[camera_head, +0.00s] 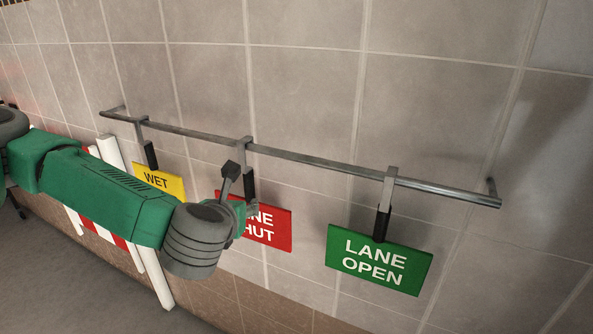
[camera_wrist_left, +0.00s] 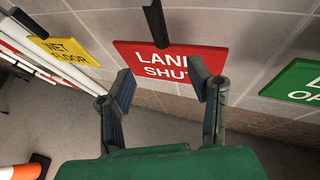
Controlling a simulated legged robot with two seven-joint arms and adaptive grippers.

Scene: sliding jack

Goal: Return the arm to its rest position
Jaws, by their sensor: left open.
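My left arm comes in from the left in the head view, and its gripper (camera_head: 236,190) is in front of the red "LANE SHUT" sign (camera_head: 275,228), partly hiding it. In the left wrist view my left gripper (camera_wrist_left: 162,83) is open and empty, its two fingers apart in front of the red sign (camera_wrist_left: 165,58). The red sign hangs from the rail by a dark hanger (camera_wrist_left: 155,22). Whether a finger touches the sign is unclear. My right gripper is not in view.
A metal rail (camera_head: 320,159) runs along the tiled wall. A yellow "WET FLOOR" sign (camera_head: 160,180) and a green "LANE OPEN" sign (camera_head: 378,258) hang from it. A red-and-white barrier (camera_head: 112,235) stands behind my arm. An orange cone (camera_wrist_left: 22,171) is at lower left in the wrist view.

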